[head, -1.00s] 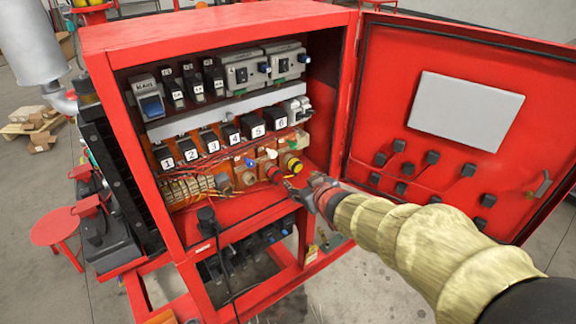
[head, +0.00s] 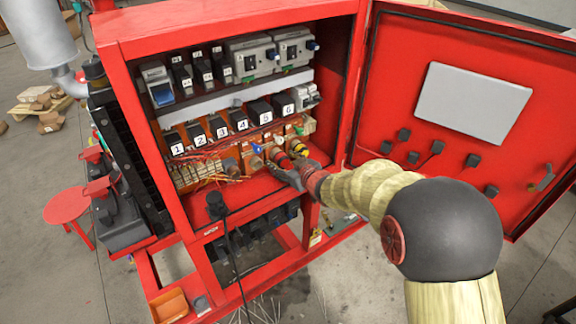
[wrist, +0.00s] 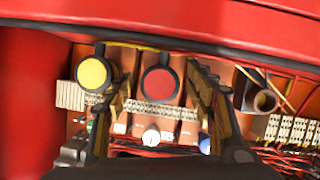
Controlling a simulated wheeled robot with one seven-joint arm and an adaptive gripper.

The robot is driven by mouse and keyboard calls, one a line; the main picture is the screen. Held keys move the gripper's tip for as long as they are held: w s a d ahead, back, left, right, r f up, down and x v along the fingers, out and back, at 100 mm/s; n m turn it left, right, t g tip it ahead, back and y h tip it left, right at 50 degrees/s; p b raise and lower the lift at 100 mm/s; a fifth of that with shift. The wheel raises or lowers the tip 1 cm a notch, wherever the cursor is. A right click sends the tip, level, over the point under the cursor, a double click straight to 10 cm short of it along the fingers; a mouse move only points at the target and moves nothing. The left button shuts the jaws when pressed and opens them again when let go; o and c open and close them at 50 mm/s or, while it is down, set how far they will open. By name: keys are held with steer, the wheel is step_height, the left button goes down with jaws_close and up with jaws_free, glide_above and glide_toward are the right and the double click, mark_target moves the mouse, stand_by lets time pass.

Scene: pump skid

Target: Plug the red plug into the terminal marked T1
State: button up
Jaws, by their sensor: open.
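The red plug (head: 283,159) sits on the lower orange strip inside the open cabinet. Its round red end (wrist: 160,84) faces my wrist camera. The yellow plug (head: 301,151) is just right of it in the head view, and left of it in the wrist view (wrist: 92,73). My gripper (head: 291,174) is open, with one finger on each side of the red plug; I cannot tell whether they touch it. A round socket with an open bore (wrist: 265,101) lies right of my fingers in the wrist view. No T1 mark is legible.
The red cabinet (head: 186,210) has its door (head: 390,110) open on the right. Numbered black blocks (head: 242,124) stand above the strip, with loose orange wires around them. A black connector with a cable (head: 216,206) is at the front sill. The sill in front is mostly bare.

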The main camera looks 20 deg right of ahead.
mark_target(285, 166)
steer(key=shift+w, duration=0.2)
steer(key=shift+c, duration=0.7)
steer(key=shift+f, duration=0.1)
steer(key=c, duration=1.1)
steer(key=o, duration=0.5)
steer(key=c, duration=0.5)
steer(key=shift+s, duration=0.15)
steer(key=shift+s+d+p, duration=0.15)
steer(key=shift+s+d, duration=0.05)
steer(key=shift+s, duration=0.45)
steer(key=shift+s+d+p, duration=0.15)
steer(key=shift+s+d, duration=0.1)
steer(key=shift+s, duration=0.4)
steer(key=shift+s+d+p, duration=0.15)
steer(key=shift+s+d, duration=0.05)
steer(key=shift+s, duration=0.45)
steer(key=shift+a, duration=0.1)
